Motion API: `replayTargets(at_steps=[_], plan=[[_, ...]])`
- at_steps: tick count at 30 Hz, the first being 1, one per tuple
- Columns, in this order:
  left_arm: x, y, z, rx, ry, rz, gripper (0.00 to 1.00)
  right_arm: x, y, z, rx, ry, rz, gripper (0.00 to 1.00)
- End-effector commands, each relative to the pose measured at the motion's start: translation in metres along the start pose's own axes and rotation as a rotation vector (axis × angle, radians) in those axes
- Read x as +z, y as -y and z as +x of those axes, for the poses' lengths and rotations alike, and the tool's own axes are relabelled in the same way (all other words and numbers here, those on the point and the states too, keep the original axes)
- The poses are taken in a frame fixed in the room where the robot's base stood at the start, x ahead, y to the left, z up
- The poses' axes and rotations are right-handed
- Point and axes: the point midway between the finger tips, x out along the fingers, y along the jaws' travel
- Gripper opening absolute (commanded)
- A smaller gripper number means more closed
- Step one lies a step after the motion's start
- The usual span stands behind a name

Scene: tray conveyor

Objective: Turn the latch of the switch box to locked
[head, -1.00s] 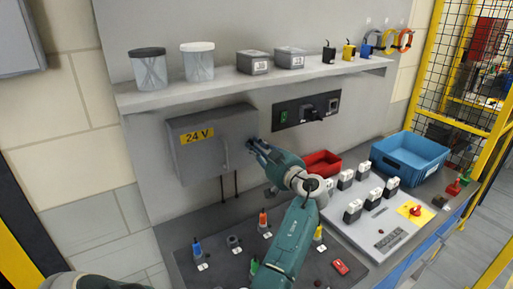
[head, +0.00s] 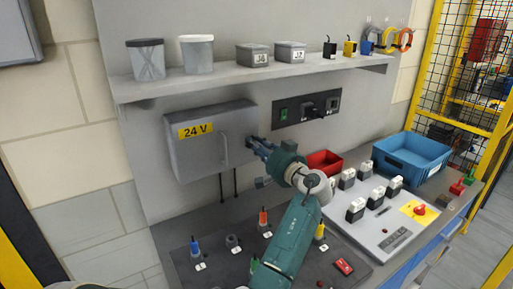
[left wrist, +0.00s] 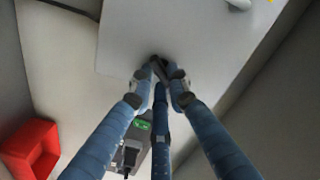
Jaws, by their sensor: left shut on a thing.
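The grey switch box (head: 205,160) with a yellow "24 V" label hangs on the wall panel, its door closed and a bar handle on the front. My left gripper (head: 252,143) is at the right part of the box front. In the left wrist view, its blue fingers (left wrist: 162,72) close around a small dark latch (left wrist: 160,61) on the pale box face (left wrist: 125,42). The fingertips hide most of the latch, so I cannot read its angle. My right gripper is not in view.
Above is a shelf (head: 225,78) with jars and small boxes. Right of the box is a dark socket panel (head: 290,113). A red bin (head: 323,163), a blue crate (head: 412,158) and a switch board (head: 385,240) stand on the bench. Pegs stand below my left arm.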

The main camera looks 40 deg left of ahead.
Motion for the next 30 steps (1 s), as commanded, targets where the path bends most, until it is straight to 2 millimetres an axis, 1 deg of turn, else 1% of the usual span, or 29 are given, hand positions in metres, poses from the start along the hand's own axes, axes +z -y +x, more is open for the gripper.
replayTargets(at_steps=[8,18,24,30], plan=[[0.0,-0.001,-0.001,0.001,-0.001,0.265,0.0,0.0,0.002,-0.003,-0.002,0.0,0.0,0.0],[0.001,-0.001,-0.001,0.001,-0.002,0.58,0.0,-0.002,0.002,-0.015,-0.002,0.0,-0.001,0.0],[0.002,-0.001,-0.001,0.001,-0.001,0.732,0.0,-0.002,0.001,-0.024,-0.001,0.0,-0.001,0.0],[0.004,-0.002,-0.001,0.001,-0.002,0.838,0.0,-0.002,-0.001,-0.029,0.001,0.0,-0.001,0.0]])
